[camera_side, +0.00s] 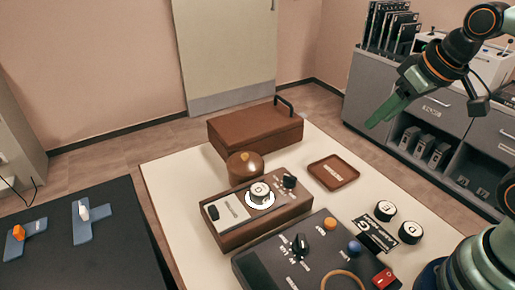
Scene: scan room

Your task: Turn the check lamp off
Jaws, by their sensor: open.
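A brown box (228,240) with a pale top panel stands on the table. A bright white disc (261,203), which looks like a lit lamp, is in its middle. A white-topped round piece (260,189) sits over it and hides part of it. A black switch (213,212) is at the box's left end and a black knob (289,182) at its right end; I cannot tell which works the lamp. My gripper (379,116), with green fingers, is open and empty at the upper right, well apart from the box.
A dark control panel (270,268) with buttons, a knob and a red switch (383,279) is in front. A brown domed pot (244,169), a brown case (255,133) and a brown tray (333,172) stand behind. Two round pieces (385,210) are at right.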

